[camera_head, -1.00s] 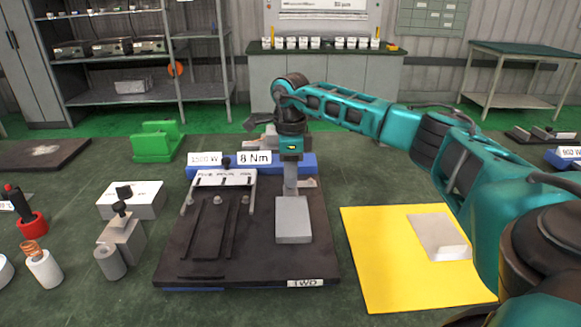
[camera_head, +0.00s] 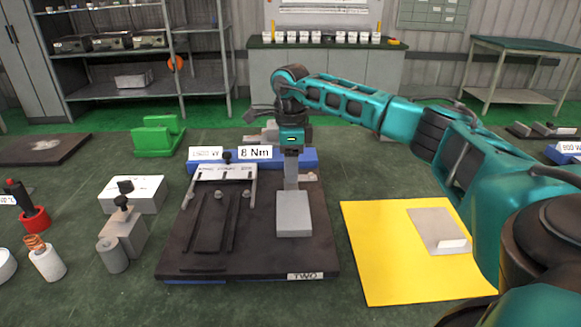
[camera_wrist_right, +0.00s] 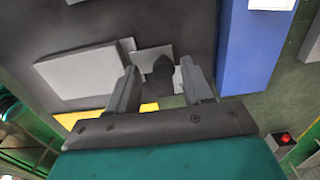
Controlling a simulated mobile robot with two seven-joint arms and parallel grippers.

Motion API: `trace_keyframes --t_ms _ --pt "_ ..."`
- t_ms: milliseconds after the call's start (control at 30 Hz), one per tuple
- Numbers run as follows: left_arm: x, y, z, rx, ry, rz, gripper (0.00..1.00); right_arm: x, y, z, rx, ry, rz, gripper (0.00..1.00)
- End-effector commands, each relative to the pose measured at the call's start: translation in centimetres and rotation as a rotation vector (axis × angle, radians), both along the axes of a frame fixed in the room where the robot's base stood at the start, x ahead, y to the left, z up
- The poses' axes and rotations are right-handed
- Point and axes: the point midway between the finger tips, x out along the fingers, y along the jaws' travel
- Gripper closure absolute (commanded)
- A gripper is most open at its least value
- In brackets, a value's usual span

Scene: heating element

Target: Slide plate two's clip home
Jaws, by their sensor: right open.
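Plate two (camera_head: 260,262) is a dark slab with a "TWO" label on its front edge. A light grey block (camera_head: 294,215) sits on its right half, and it also shows in the wrist view (camera_wrist_right: 82,74). My right gripper (camera_head: 291,176) points down over the plate's right rear, behind the block. In the wrist view the right gripper (camera_wrist_right: 160,88) is open, with a dark knob (camera_wrist_right: 162,70) between its fingers. A small grey piece (camera_wrist_right: 148,58), perhaps the clip, lies beside the knob. Whether the fingers touch the knob I cannot tell. My left gripper is out of view.
A white bracket (camera_head: 226,173) and dark rails stand on the plate's left half. A blue bar (camera_head: 308,160) with an "8 Nm" label runs behind. A yellow mat (camera_head: 375,265) with a grey angled piece (camera_head: 436,230) lies right. Grey knobbed fixtures (camera_head: 124,235) stand left.

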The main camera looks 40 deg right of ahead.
Motion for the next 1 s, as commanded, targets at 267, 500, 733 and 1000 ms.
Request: trace_keyframes --t_ms 267,500,733,1000 --pt "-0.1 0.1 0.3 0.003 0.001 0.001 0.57 0.1 0.0 5.9 0.0 -0.006 0.001 0.5" --pt "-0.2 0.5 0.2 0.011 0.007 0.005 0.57 0.1 0.1 10.4 0.002 -0.003 0.002 0.5" --pt "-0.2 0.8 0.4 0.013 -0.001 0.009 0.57 0.0 0.1 12.1 0.001 0.0 0.001 0.5" --pt "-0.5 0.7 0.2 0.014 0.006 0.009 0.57 0.0 0.1 12.2 0.002 0.001 0.002 0.5"
